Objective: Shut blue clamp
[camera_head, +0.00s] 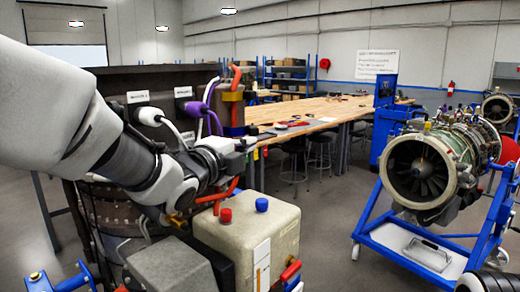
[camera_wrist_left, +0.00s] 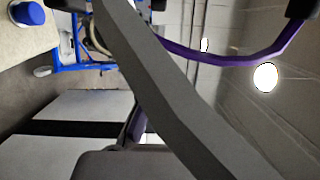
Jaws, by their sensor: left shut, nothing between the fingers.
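My left gripper (camera_head: 240,147) is at the end of the arm from the left, above and behind the beige box (camera_head: 262,232). It is shut and empty, in front of the dark ribbed engine casing. On the box top are a red cap (camera_head: 226,215) and a blue cap (camera_head: 262,205); a blue cap also shows in the left wrist view (camera_wrist_left: 28,13). My right gripper is not in view.
A purple cable (camera_head: 210,97) and a white cable (camera_head: 170,125) loop from the casing near my gripper; a purple band arcs across the left wrist view (camera_wrist_left: 220,60). A turbine (camera_head: 420,168) rests on a blue stand (camera_head: 367,215) at right. A long wooden table (camera_head: 310,108) stands behind.

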